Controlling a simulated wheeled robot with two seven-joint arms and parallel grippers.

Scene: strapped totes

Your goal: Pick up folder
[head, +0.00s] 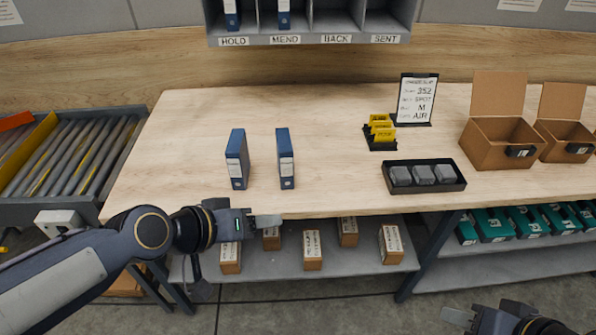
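Two blue folders stand upright and apart on the wooden table, a left one (237,160) and a right one (285,160), each with a white spine label. My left gripper (272,221) is at the table's front edge, below and in front of the folders, touching neither. Its fingers point right and show edge-on, so their opening is unclear. It holds nothing that I can see. My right gripper (453,317) is low at the bottom right, away from the folders and partly cut off by the frame. Its opening is also unclear.
A cubby shelf (310,40) labelled HOLD, MEND, BACK and SENT holds two more blue folders. A black tray (462,185), a sign (415,98), yellow cards (380,130) and open cardboard boxes (497,150) stand right. A roller conveyor (65,160) is left. The table's middle is clear.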

